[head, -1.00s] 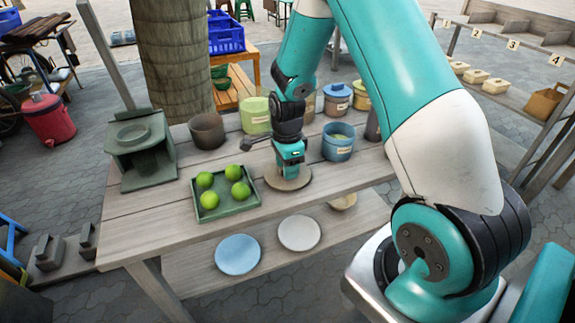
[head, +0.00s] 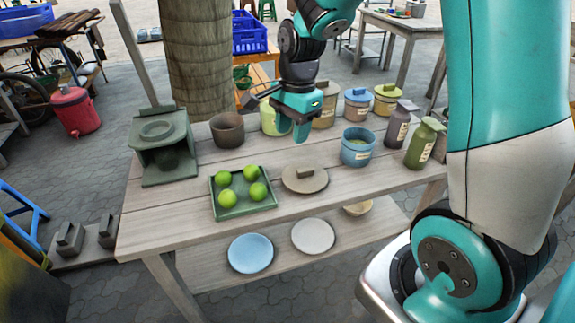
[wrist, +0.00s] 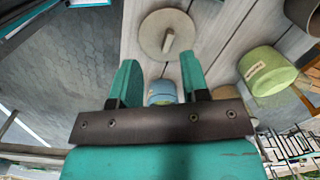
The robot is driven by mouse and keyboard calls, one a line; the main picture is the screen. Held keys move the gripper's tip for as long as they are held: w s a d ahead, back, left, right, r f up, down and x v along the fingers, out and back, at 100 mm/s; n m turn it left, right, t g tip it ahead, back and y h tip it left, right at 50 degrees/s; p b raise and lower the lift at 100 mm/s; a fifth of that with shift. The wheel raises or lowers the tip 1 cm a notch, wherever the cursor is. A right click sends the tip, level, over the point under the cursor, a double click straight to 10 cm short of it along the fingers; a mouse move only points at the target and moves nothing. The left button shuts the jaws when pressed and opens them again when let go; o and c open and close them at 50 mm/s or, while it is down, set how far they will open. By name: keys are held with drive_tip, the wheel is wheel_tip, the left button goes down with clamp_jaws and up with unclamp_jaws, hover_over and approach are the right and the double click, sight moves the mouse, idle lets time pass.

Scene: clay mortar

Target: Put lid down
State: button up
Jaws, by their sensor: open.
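The lid (head: 296,181) is a flat beige disc with a small bar handle. It lies on the wooden table (head: 210,166), right of the green tray. It also shows in the wrist view (wrist: 153,36), ahead of the fingers and apart from them. My gripper (head: 301,132) is open and empty, raised above the table behind the lid. In the wrist view its two teal fingers (wrist: 158,82) are spread with nothing between them.
A green tray (head: 244,212) with several green fruits lies left of the lid. A brown pot (head: 227,131), a light green pot (wrist: 267,72) and several lidded jars stand along the back. Two bottles (head: 424,144) stand at the right. Two plates (head: 251,253) lie on the lower shelf.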

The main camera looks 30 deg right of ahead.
drive_tip(key=s+a+r+n+y, duration=0.1)
drive_tip(key=s+a+r+n, duration=0.3)
drive_tip(key=s+a+n, duration=0.4)
drive_tip(key=s+a+r+n+y, duration=0.2)
drive_tip(key=s+a+r+n, duration=0.2)
drive_tip(key=s+a+n, duration=0.4)
drive_tip(key=s+n, duration=0.4)
drive_tip(key=n, duration=0.3)
drive_tip(key=shift+a, duration=0.35)
drive_tip(key=shift+r, duration=0.1)
wheel_tip(320, 180, up, 6)
drive_tip(key=p, duration=0.5)
drive_tip(key=shift+p, duration=0.3)
drive_tip(key=shift+d, duration=0.1)
